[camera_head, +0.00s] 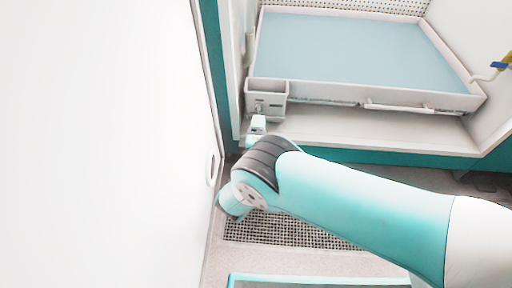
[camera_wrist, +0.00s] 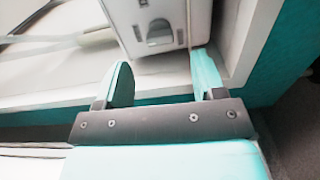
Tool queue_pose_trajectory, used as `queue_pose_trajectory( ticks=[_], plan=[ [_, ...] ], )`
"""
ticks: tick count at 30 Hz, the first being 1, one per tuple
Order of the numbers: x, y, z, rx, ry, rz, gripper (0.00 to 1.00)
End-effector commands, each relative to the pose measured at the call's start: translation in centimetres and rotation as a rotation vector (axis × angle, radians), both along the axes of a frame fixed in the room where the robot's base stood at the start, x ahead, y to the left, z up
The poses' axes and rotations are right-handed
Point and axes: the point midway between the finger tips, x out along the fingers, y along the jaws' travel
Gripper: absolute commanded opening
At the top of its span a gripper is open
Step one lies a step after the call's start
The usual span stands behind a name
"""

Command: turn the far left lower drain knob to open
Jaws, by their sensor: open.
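A small white drain box (camera_head: 266,88) sits at the front left corner of a shallow tray of pale blue liquid (camera_head: 474,92). In the wrist view, a grey knob (camera_wrist: 159,32) shows on the face of the box, just beyond the fingertips. My gripper (camera_wrist: 163,68) is open, with its two teal fingers apart and nothing between them. The knob lies ahead of the gap, roughly in line with it.
A large white door panel (camera_head: 100,140) fills the left side, close to my wrist. The chamber's white ledge (camera_head: 380,128) runs under the tray, with a teal edge below. A blue-and-yellow fitting (camera_head: 503,63) is at the right. A floor grate (camera_head: 290,230) lies below my arm.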

Motion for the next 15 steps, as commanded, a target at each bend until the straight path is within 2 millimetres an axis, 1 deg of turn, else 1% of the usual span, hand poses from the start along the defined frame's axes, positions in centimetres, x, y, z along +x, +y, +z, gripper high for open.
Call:
queue_pose_trajectory(
  ticks=[1,9,15],
  plan=[
    [-0.4,0.1,0.9,-0.002,0.001,0.002,0.63],
    [-2.5,-0.1,1.0,-0.003,0.002,0.002,0.63],
    [-5.4,0.0,0.9,-0.002,0.001,0.005,0.63]
  ],
)
